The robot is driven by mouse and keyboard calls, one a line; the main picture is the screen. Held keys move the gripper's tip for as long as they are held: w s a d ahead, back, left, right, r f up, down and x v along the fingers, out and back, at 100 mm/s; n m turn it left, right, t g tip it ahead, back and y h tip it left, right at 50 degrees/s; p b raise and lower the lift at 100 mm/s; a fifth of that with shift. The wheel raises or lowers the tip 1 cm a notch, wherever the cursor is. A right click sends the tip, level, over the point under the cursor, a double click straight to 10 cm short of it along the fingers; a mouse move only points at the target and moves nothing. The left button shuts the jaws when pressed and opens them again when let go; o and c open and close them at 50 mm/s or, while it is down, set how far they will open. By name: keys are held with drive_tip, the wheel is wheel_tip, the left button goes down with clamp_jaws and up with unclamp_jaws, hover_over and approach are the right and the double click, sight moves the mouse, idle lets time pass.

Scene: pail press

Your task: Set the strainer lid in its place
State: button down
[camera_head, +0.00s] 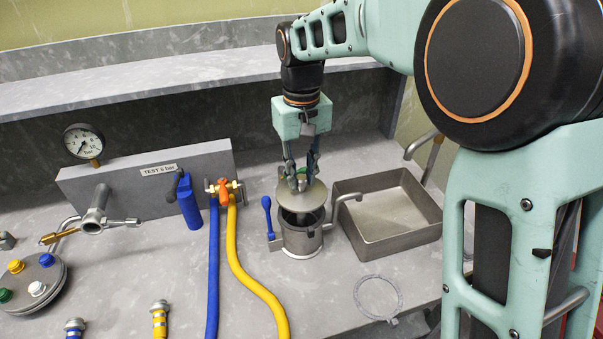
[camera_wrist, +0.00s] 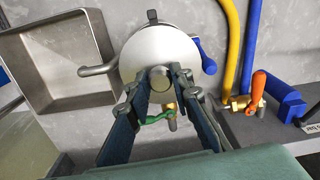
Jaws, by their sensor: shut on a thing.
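The strainer lid (camera_head: 304,198) is a pale round disc with a knob on top. My gripper (camera_head: 301,178) is shut on the knob and points down. In the wrist view my gripper (camera_wrist: 160,85) has the knob between its fingertips, with the lid (camera_wrist: 150,50) spread out beyond them. The metal pail (camera_head: 300,240) stands upright on the bench under the lid. Its dark mouth and front rim show below the lid's near edge, so the lid appears to be above the rim. The lid hides the back of the pail's mouth. In the wrist view the lid hides nearly all of the pail.
A steel sink tray (camera_head: 390,222) stands right of the pail, with a bent spout between them. A blue lever (camera_head: 267,215) rises at the pail's left. Blue (camera_head: 213,270) and yellow (camera_head: 243,270) hoses run farther left. A flat ring (camera_head: 378,297) lies on the bench in front.

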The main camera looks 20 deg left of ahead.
sight(302, 195)
drive_tip(key=shift+f+b, duration=1.35)
drive_tip(key=shift+f, duration=0.85)
drive_tip(key=shift+f, duration=0.2)
drive_tip(key=shift+f, duration=0.65)
drive_tip(key=c, duration=1.6)
unclamp_jaws()
wheel_tip(302, 195, up, 12)
drive_tip(key=shift+r, duration=0.1)
